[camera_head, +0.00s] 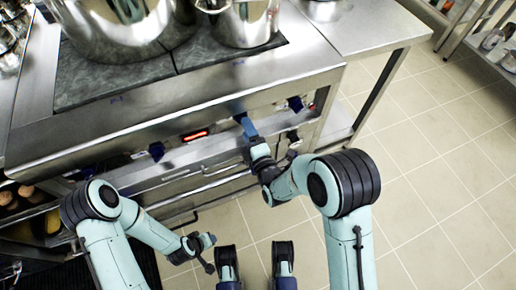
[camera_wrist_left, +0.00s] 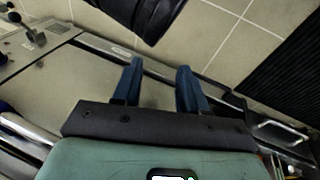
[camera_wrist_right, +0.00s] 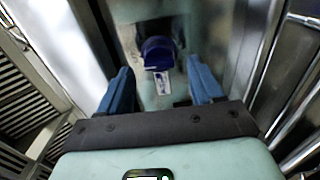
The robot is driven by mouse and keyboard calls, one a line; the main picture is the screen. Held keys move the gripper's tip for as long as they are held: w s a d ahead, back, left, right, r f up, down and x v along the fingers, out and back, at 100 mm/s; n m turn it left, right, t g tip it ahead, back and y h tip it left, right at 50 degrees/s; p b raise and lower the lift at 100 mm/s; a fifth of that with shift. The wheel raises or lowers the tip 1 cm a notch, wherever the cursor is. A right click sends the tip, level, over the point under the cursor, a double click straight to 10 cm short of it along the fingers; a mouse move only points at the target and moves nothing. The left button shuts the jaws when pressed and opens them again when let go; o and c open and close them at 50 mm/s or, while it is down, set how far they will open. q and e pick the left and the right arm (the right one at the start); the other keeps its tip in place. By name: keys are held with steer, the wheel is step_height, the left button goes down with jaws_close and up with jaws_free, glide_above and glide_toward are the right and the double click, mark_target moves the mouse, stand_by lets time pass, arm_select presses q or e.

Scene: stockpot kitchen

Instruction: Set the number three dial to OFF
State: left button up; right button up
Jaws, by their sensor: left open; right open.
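My right gripper (camera_head: 245,122) is open at the stove's front panel, its blue fingers towards the panel. In the right wrist view a dark blue dial (camera_wrist_right: 158,52) sits ahead, between and beyond the open fingers (camera_wrist_right: 160,88), with a small white label (camera_wrist_right: 162,83) below it that I cannot read. I cannot see the fingers touching the dial. In the head view that dial is hidden or merges with the blue fingers. Other blue dials show at left (camera_head: 157,151) and right (camera_head: 295,103). My left gripper (camera_wrist_left: 158,85) is open and empty, low in front of the stove.
A red-lit display (camera_head: 195,136) is on the panel left of my right gripper. A large steel pot (camera_head: 115,30) and a smaller pot (camera_head: 240,25) stand on the dark cooktop (camera_head: 110,80). Oven handles lie below the panel. The tiled floor (camera_head: 430,150) at right is clear.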

arm_select(q)
steer(key=shift+s+d+r+g+p, duration=0.2)
steer(key=shift+s+d+r, duration=0.1)
steer(key=shift+s, duration=0.15)
steer(key=shift+s+d+r+g+p, duration=0.15)
steer(key=shift+s+r+p, duration=0.1)
steer(key=shift+s, duration=0.15)
arm_select(e)
steer(key=v, duration=1.1)
steer(key=shift+w+r, duration=0.1)
